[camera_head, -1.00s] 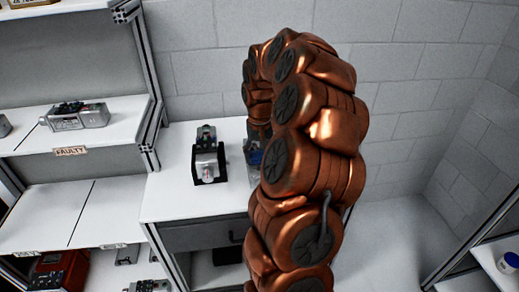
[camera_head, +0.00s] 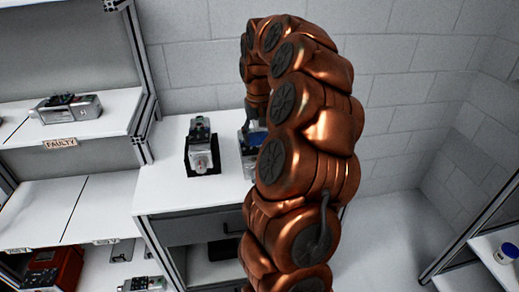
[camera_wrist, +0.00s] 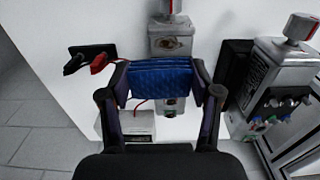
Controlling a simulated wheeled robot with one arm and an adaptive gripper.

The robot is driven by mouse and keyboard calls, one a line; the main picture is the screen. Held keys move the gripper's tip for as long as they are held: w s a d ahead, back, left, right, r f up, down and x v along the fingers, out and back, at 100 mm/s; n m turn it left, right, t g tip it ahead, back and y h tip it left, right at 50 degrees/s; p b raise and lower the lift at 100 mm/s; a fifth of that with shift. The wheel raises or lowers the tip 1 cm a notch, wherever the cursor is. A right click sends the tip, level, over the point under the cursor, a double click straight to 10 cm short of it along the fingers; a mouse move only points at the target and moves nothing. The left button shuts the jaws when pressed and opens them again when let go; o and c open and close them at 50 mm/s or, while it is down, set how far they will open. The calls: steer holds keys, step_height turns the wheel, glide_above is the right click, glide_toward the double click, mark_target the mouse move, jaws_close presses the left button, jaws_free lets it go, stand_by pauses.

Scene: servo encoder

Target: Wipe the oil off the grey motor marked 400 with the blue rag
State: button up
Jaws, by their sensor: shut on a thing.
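My gripper (camera_wrist: 162,95) is shut on the blue rag (camera_wrist: 160,78), a quilted pad held across both fingers in the wrist view. Just beyond the rag stands a grey motor (camera_wrist: 173,28) with a brown oily stain on its upper face. The rag hides the motor's middle, and I cannot tell whether they touch. No 400 mark is readable. In the head view, my arm hides most of this motor, and the blue rag (camera_head: 257,138) shows beside the arm.
A second grey motor (camera_head: 201,153) sits on a black base on the white bench (camera_head: 165,185); it shows right in the wrist view (camera_wrist: 275,75). Black and red clips (camera_wrist: 92,60) and a pale box (camera_wrist: 128,126) lie nearby. A shelf labelled FAULTY (camera_head: 60,144) stands left.

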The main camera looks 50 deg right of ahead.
mark_target(252, 161)
steer(key=shift+s+r+b, duration=0.2)
steer(key=shift+r+b, duration=0.1)
steer(key=shift+r, duration=0.15)
steer(key=shift+f+b, duration=0.55)
steer(key=shift+f, duration=3.6)
steer(key=shift+w+a+r, duration=0.2)
steer(key=shift+w+a, duration=0.3)
steer(key=shift+a, duration=0.15)
steer(key=shift+c, duration=0.3)
steer(key=shift+w+a+p, duration=0.45)
steer(key=shift+w+a, duration=0.15)
steer(key=shift+a, duration=0.3)
steer(key=shift+w+r+p, duration=0.1)
steer(key=shift+r+p, duration=0.1)
steer(key=shift+p, duration=0.35)
steer(key=shift+s+d+f+b, duration=0.35)
steer(key=shift+s+d+b, duration=0.1)
steer(key=shift+d, duration=0.1)
steer(key=shift+s+d, duration=0.3)
steer(key=shift+d, duration=0.2)
steer(key=shift+s+d, duration=0.3)
steer(key=shift+d, duration=0.2)
steer(key=shift+s+d+r, duration=0.15)
steer(key=shift+s+r, duration=0.05)
steer(key=shift+r, duration=0.05)
step_height(252, 161, up, 3)
steer(key=shift+w+f, duration=0.1)
steer(key=shift+f, duration=0.1)
steer(key=shift+r+p, duration=0.4)
steer(key=shift+r, duration=2.3)
